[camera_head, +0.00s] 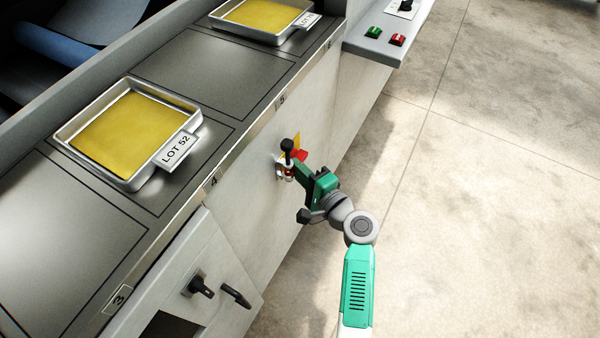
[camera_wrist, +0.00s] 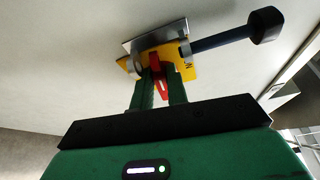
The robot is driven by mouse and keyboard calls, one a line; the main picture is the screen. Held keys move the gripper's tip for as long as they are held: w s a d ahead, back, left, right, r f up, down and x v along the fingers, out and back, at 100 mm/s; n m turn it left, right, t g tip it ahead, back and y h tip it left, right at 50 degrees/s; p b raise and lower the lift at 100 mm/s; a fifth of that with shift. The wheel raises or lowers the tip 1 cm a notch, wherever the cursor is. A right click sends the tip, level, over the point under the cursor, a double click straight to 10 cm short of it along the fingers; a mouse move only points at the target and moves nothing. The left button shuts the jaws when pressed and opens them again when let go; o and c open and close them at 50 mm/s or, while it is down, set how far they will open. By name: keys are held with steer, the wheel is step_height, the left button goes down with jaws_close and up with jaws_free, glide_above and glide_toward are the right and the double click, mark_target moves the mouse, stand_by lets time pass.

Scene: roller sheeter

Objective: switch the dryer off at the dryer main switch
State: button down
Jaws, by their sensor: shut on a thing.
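The main switch is on the machine's pale side wall, with a yellow plate (camera_head: 297,141) and a red handle (camera_head: 301,154). In the wrist view its yellow plate (camera_wrist: 185,70) sits on a grey metal backing, with a letter N partly showing. The red handle (camera_wrist: 157,63) stands between the two green fingers of my gripper (camera_wrist: 160,82), which is shut on it. In the head view my gripper (camera_head: 296,167) is at the switch, partly hiding it. A dark rod with a black knob (camera_wrist: 264,25) sticks out beside the plate; the knob also shows in the head view (camera_head: 287,145).
Above the switch, the worktop holds a tray marked LOT 52 (camera_head: 75,150) and another tray (camera_head: 226,24). A black knob (camera_head: 202,288) and a black handle (camera_head: 236,295) are at lower left. A console (camera_head: 372,48) has green and red buttons. The floor at right is clear.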

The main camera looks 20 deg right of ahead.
steer(key=shift+a+f+n, duration=0.1)
steer(key=shift+f+n, duration=0.35)
steer(key=shift+n, duration=0.25)
steer(key=shift+t, duration=0.3)
steer(key=c, duration=1.6)
jaws_free()
steer(key=shift+o, duration=1.1)
steer(key=shift+w+a+r, duration=0.1)
steer(key=p+v, duration=0.2)
steer(key=v, duration=0.6)
steer(key=shift+p, duration=0.3)
